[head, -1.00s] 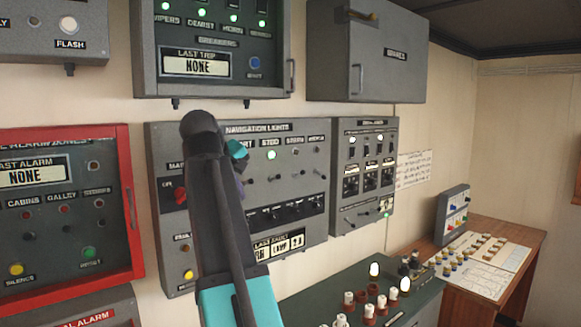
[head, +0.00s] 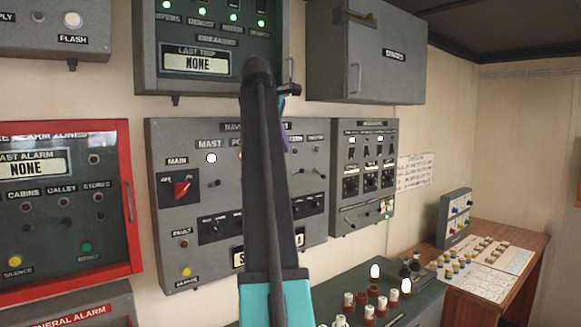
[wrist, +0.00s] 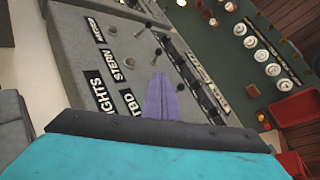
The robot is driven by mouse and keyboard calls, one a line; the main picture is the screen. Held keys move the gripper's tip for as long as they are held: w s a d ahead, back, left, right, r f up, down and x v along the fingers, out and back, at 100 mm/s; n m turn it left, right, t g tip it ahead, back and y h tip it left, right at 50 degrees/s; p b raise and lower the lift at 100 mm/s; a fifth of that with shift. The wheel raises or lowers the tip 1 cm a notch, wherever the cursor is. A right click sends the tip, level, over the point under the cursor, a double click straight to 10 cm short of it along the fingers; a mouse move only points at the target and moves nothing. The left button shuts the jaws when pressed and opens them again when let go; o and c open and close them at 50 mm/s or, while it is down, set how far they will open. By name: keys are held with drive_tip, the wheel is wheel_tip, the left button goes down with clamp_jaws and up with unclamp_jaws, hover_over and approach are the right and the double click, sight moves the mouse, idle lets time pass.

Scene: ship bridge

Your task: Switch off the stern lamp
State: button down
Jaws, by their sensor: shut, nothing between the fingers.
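The grey navigation lights panel (head: 160,222) hangs on the wall in the head view, partly hidden behind my arm. In the wrist view the STERN label (wrist: 122,54) shows between STBD and ANCHOR. A small stern lamp (wrist: 131,62) beside it shows no clear glow. A small lever switch (wrist: 158,53) stands in the stern row. My gripper (wrist: 164,98) has its purple fingers shut and empty. Its fingers overlap the panel near the stern and STBD rows; contact cannot be told. In the head view the arm hides most of it.
The MAST lamp (head: 211,158) is lit white and the red MAIN switch (head: 181,189) is at left. A breaker box (head: 213,85) hangs above, a red-framed alarm box (head: 128,150) left, another switch panel (head: 365,205) right. A green console (head: 425,300) stands below.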

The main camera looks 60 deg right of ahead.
drive_tip(key=shift+s+d+r, duration=0.15)
drive_tip(key=shift+d+r, duration=0.1)
drive_tip(key=shift+d, duration=0.05)
drive_tip(key=shift+d+f, duration=0.1)
drive_tip(key=p, duration=0.4)
approach(298, 172)
drive_tip(key=shift+x, duration=2.5)
drive_tip(key=shift+s+f+b, duration=0.1)
drive_tip(key=shift+b, duration=0.4)
